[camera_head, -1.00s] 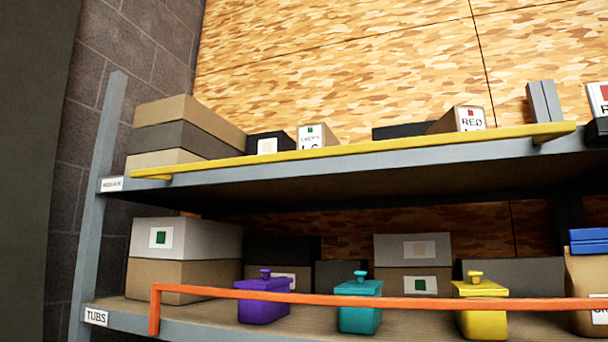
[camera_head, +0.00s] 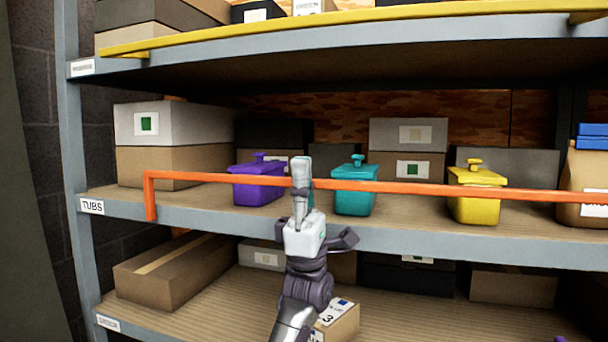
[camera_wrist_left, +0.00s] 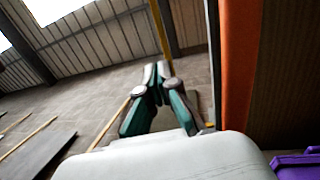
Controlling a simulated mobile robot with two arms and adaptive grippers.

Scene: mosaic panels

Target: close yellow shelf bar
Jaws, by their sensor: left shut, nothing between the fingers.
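The yellow shelf bar (camera_head: 250,32) runs along the front edge of the upper shelf, near the top of the head view, tilting slightly up to the right. My left gripper (camera_head: 302,172) points up in front of the orange bar (camera_head: 410,187) of the middle shelf, below the yellow bar and apart from it. Its fingers are together and empty. In the left wrist view the closed fingertips (camera_wrist_left: 157,75) show at the centre, with the orange bar (camera_wrist_left: 240,60) close by on the right. Whether they touch the orange bar is unclear. My right gripper is not in view.
Behind the orange bar stand a purple tub (camera_head: 258,186), a teal tub (camera_head: 355,192) and a yellow tub (camera_head: 475,198). A grey upright (camera_head: 68,140) bounds the shelf at left. Cardboard boxes (camera_head: 172,270) fill the lower shelf.

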